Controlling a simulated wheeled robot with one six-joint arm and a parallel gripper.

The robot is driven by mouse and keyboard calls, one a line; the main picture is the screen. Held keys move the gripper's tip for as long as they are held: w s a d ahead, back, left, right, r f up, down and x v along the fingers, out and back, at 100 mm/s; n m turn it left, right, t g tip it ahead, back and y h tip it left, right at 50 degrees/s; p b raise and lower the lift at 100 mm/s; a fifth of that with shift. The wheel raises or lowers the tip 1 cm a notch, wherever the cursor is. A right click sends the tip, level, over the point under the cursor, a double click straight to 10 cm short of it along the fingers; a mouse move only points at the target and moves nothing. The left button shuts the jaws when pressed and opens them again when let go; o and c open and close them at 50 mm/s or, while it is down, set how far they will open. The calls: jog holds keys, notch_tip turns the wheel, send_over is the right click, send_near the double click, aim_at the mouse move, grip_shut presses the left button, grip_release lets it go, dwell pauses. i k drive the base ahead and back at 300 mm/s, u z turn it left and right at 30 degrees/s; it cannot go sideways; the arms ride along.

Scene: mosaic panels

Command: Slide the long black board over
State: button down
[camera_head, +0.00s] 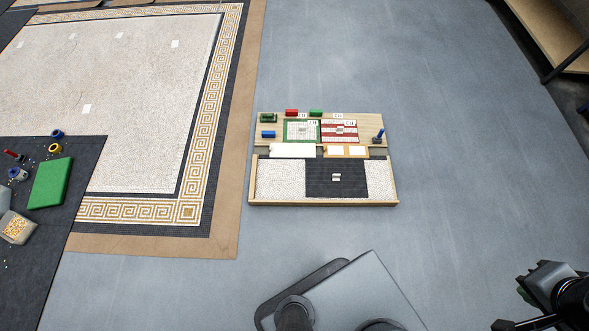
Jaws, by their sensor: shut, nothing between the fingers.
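A black board (322,187) with a small pale piece at its middle lies in the front part of a shallow wooden tray on the floor. White speckled surface (280,178) shows to its left and a narrower strip (381,180) to its right. It is the only black board I make out in the tray. My gripper (527,290) is at the lower right corner, well away from the tray and partly cut off by the frame edge. It is shut and touches nothing that I can see.
Behind the board are a white plate (292,151), a green-framed panel (290,131), a red-striped panel (339,139) and small coloured blocks. A large mosaic floor (140,75) lies left, with a green block (50,183) on a dark mat. Grey floor right of the tray is clear.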

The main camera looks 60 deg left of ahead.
aim_at(325, 178)
jog(key=u, duration=2)
jog(key=i, duration=1)
